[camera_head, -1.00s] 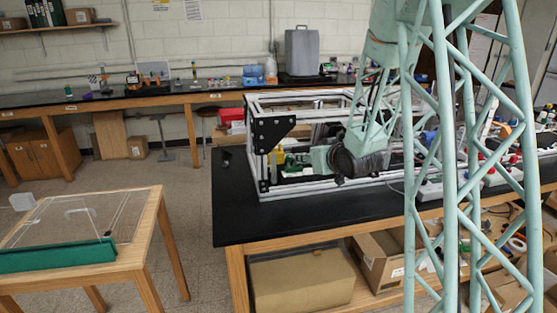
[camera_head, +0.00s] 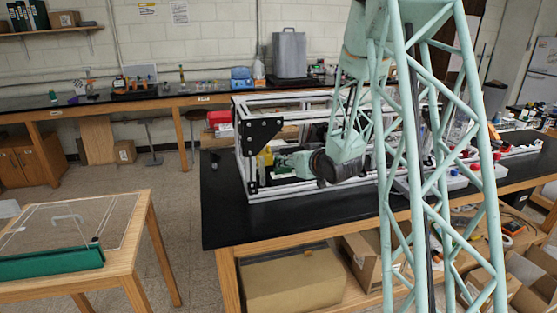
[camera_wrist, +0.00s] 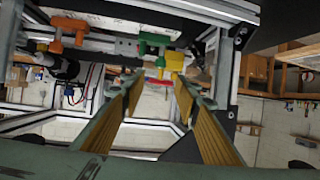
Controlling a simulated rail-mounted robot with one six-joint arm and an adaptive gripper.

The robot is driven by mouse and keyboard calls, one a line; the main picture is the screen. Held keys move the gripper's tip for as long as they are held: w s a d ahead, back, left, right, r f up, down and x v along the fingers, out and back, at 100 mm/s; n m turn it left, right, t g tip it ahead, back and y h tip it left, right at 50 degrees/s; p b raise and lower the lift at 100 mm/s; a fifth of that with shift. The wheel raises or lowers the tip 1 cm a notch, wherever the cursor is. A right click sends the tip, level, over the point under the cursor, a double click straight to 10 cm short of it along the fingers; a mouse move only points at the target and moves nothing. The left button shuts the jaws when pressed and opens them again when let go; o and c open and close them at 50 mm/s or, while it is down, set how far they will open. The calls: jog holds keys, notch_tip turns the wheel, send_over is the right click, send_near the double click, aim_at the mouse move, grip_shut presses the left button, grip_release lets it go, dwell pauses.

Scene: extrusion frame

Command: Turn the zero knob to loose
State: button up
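My gripper (camera_wrist: 157,82) is open in the wrist view, its two fingers with ribbed golden pads standing apart. Past the fingertips are a yellow block (camera_wrist: 173,62), a green T-shaped handle (camera_wrist: 155,42) and small red parts (camera_wrist: 157,80). An orange T-shaped handle (camera_wrist: 70,28) is farther left. I cannot tell which part is the zero knob, and no label is readable. Nothing is visibly held. In the head view my arm reaches into the extrusion frame (camera_head: 243,150) from the right, with the yellow part (camera_head: 265,157) near its end; the fingertips are unclear there.
The frame's bars and black corner plate (camera_head: 262,131) stand close around my arm. The frame is on a black-topped bench (camera_head: 290,213). A wooden table (camera_head: 120,222) stands at left with open floor between. Red and white items lie right of the arm.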

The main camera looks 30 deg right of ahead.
aim_at(277, 160)
jog(key=b+x, duration=0.1)
jog(key=x, duration=1.1)
jog(key=shift+w+f, duration=0.2)
jog(key=shift+w, duration=0.05)
jog(key=c, duration=0.8)
jog(key=shift+c, duration=0.2)
jog(key=shift+d+r+n+y+p, duration=0.1)
jog(key=shift+d+n+y+p, duration=0.05)
jog(key=shift+n+y+p, duration=0.75)
jog(key=n+y+p, duration=0.1)
jog(key=p, duration=0.1)
jog(key=n+y+p, duration=0.1)
jog(key=y+p, duration=0.1)
jog(key=p, duration=0.1)
jog(key=shift+d+n+g+y, duration=0.2)
jog(key=shift+n+g+y, duration=0.1)
jog(key=shift+n+g, duration=0.1)
jog(key=n+y+p, duration=0.1)
jog(key=p, duration=0.1)
jog(key=n+g+y+p, duration=0.1)
jog(key=p, duration=0.1)
jog(key=shift+w+d+n+g+y+p, duration=0.1)
jog(key=shift+w+n+g+y+p, duration=0.05)
jog(key=shift+n+g+y+p, duration=0.15)
jog(key=shift+n+y+p, duration=0.4)
jog(key=shift+p, duration=0.1)
